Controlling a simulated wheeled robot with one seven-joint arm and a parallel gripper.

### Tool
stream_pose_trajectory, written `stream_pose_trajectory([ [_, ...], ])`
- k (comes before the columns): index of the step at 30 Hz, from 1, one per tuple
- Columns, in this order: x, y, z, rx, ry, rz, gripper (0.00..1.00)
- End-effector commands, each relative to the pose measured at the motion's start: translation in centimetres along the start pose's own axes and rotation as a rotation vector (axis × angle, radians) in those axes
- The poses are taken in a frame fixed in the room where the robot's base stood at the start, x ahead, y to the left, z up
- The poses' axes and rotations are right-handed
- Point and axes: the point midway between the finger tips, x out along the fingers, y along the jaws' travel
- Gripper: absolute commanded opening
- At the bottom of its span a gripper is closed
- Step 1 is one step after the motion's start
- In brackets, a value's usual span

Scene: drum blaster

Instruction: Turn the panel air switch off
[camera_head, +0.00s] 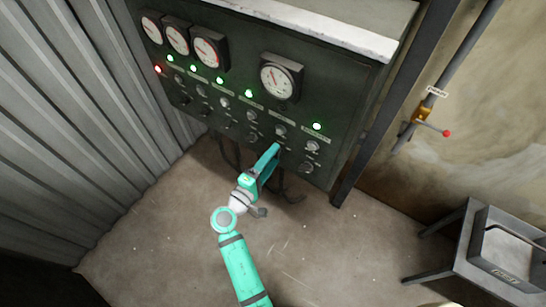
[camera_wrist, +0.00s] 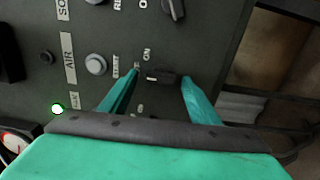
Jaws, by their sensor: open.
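The dark panel air switch (camera_wrist: 163,77) is a small rotary knob in the row marked AIR in the wrist view. An ON mark (camera_wrist: 147,54) sits just above it there. My gripper (camera_wrist: 160,88) is open, with one teal finger on each side of the knob; I cannot tell whether either touches it. The knob's long side runs across the gap between the fingers. In the head view my gripper (camera_head: 275,150) reaches the lower part of the panel (camera_head: 235,72) and hides the switch.
A round push button (camera_wrist: 96,64) and a lit green lamp (camera_wrist: 57,108) share the row. Another knob (camera_wrist: 173,9) is close by. Gauges (camera_head: 281,78) line the panel top. A yellow valve (camera_head: 422,113) is on the right-hand pipe, and a metal stand (camera_head: 470,245) is lower right.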

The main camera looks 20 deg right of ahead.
Motion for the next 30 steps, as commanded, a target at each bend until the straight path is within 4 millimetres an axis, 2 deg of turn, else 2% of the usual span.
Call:
stream_pose_trajectory([
  [15, -8.7, -0.1, -0.1, -0.001, 0.004, -0.001, 0.56],
  [21, -10.1, 0.0, 0.1, -0.001, 0.001, 0.000, 0.56],
  [30, -10.2, -0.1, 0.1, -0.001, 0.001, -0.001, 0.56],
])
